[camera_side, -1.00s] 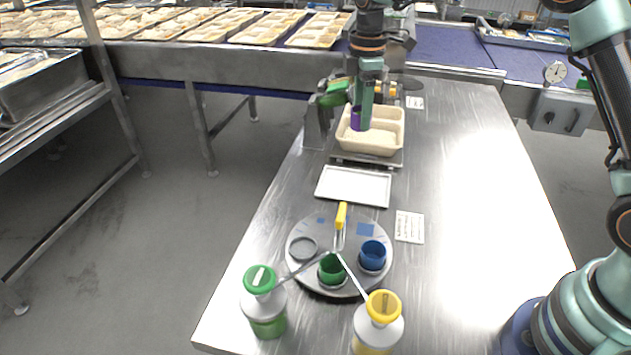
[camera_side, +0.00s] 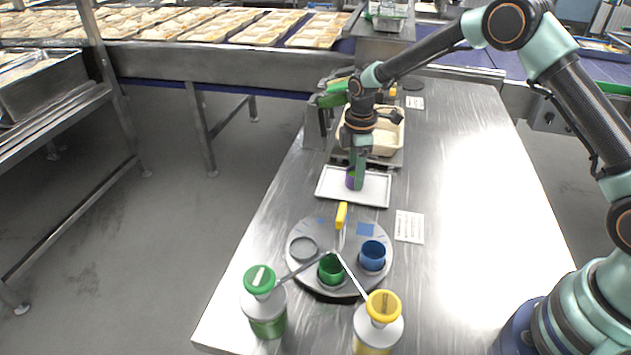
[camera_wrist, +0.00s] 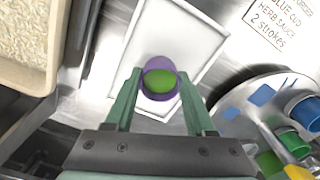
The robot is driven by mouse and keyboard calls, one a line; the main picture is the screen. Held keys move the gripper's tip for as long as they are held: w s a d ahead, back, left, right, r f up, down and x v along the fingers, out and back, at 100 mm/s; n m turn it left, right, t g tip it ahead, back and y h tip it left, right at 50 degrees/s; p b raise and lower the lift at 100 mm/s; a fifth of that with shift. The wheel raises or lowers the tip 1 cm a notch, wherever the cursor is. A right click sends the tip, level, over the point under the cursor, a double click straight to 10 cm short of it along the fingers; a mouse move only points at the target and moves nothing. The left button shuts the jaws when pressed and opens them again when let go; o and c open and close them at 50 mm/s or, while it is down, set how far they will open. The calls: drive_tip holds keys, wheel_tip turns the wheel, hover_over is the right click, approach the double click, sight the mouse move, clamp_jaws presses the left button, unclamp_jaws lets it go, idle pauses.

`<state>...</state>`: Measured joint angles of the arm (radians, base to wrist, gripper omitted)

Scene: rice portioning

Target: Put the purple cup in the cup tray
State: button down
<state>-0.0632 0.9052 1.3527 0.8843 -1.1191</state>
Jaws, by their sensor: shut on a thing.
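My gripper (camera_side: 358,184) is shut on the purple cup (camera_side: 351,179) and holds it upright over the white rectangular tray (camera_side: 332,190). In the wrist view the purple cup (camera_wrist: 149,66) sits between the two green fingers, with green content inside. I cannot tell whether its base touches the white tray. The round grey tray (camera_side: 310,272) is nearer the side camera. It holds a green cup (camera_side: 331,268), a blue cup (camera_side: 372,256) and an empty ring-shaped place (camera_side: 303,249) on its left. In the wrist view the round tray (camera_wrist: 232,105) is at the right.
A green-topped bottle (camera_side: 264,300) and a yellow-topped bottle (camera_side: 379,322) stand in front, spouts reaching over the tray. A beige bin (camera_side: 392,150) is behind the white tray.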

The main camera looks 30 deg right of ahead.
drive_tip(key=shift+f, duration=0.2)
drive_tip(key=shift+c, duration=1.2)
unclamp_jaws()
wheel_tip(320, 180, up, 12)
drive_tip(key=s+d+r+m+t, duration=0.2)
drive_tip(key=s+r+m, duration=0.3)
drive_tip(key=s+r, duration=0.4)
drive_tip(key=s+d+r+m+t, duration=0.1)
drive_tip(key=s+r+m+t, duration=0.1)
drive_tip(key=s+m, duration=0.6)
drive_tip(key=shift+s+r+m+t, duration=0.3)
drive_tip(key=shift+s+t, duration=0.5)
drive_tip(key=shift+s, duration=1.7)
